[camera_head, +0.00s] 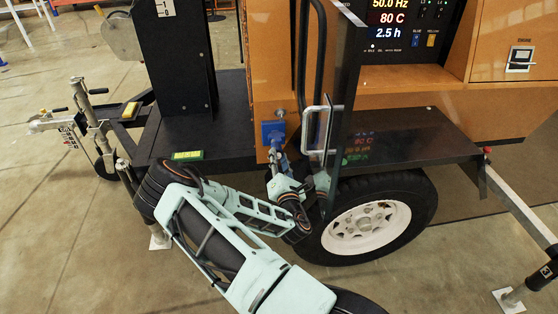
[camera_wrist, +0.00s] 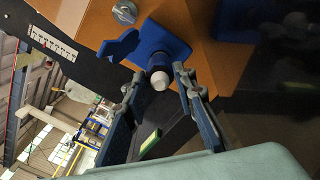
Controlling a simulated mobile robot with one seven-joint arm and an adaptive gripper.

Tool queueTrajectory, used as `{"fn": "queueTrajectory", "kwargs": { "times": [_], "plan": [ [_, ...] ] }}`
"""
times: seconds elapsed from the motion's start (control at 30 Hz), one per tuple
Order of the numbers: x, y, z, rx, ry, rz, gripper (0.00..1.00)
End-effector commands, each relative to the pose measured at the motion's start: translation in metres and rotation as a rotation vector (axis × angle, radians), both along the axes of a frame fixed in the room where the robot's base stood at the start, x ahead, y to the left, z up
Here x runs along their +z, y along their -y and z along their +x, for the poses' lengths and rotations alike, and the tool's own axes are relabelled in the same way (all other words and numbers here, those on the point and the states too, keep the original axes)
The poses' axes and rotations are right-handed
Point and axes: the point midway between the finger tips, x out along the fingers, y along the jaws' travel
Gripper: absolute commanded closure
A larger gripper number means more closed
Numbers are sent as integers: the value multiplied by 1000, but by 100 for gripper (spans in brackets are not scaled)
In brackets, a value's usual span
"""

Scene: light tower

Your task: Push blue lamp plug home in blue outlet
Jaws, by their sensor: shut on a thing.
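The blue outlet (camera_head: 273,131) is on the orange panel of the light tower, above the dark deck. In the wrist view it is a blue plate (camera_wrist: 172,40) with its blue cover (camera_wrist: 118,46) swung out to the left. The blue lamp plug (camera_wrist: 158,62), with a pale rear end, sits in line with the outlet's front. How deep it sits I cannot tell. My gripper (camera_wrist: 160,77) is shut on the plug, one finger on each side. In the head view my gripper (camera_head: 277,152) is just below the outlet and hides the plug.
A clear door panel (camera_head: 345,100) with a pale handle (camera_head: 318,130) stands close to the right of my gripper. A metal knob (camera_wrist: 124,11) is above the outlet. The dark deck (camera_head: 225,132) and a wheel (camera_head: 368,222) are nearby. A green-yellow label (camera_head: 187,155) is on the deck's edge.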

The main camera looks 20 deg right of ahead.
Motion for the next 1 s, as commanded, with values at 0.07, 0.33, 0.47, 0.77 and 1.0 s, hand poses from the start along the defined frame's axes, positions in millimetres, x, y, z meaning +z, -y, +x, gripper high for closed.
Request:
{"fn": "queueTrajectory", "kwargs": {
  "times": [0.07, 0.33, 0.47, 0.77, 1.0],
  "plan": [
    [0, 1, 2, 0, 1, 0, 100],
    [0, 2, 9, 1, 2, 0, 100],
    [0, 4, 12, -1, 2, 0, 100],
    [1, 5, 18, 0, 2, 1, 100],
    [0, 5, 17, 0, 1, 0, 55]
  ]
}}
